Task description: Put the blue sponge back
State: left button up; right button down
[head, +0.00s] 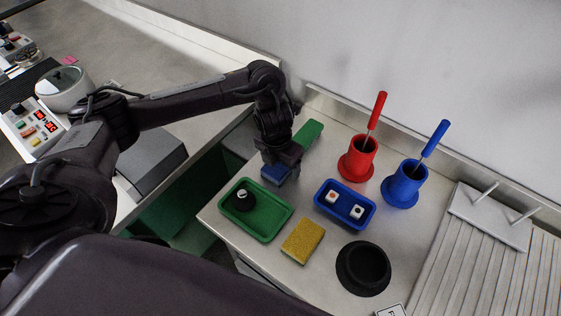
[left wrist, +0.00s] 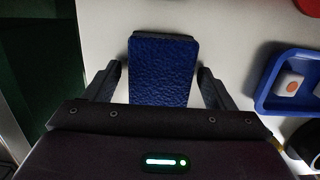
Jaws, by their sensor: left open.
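The blue sponge (head: 274,174) lies on the white tabletop near its left edge, partly hidden under my left gripper (head: 284,165) in the head view. In the left wrist view the blue sponge (left wrist: 163,68) sits between the two spread fingers of my left gripper (left wrist: 163,85), with a gap on each side. The left gripper is open and comes down over the sponge. A green sponge (head: 309,132) lies behind it and a yellow sponge (head: 302,241) lies in front, nearer me. My right gripper is not in view.
A green tray (head: 275,229) holds a black round object, and a blue tray (head: 343,222) holds two small white pieces. A red holder (head: 357,160), a blue holder (head: 404,186) and a black bowl (head: 363,268) stand to the right. A ribbed white rack (head: 470,260) is at far right.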

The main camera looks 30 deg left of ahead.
aim_at(277, 166)
pick_arm(q)
jog(key=shift+r, duration=0.1)
jog(key=shift+r+p, duration=0.3)
notch_tip(277, 166, up, 12)
jog(key=s+p, duration=0.1)
jog(key=p, duration=0.3)
jog(key=shift+s+f, duration=0.25)
jog(key=shift+a, duration=0.15)
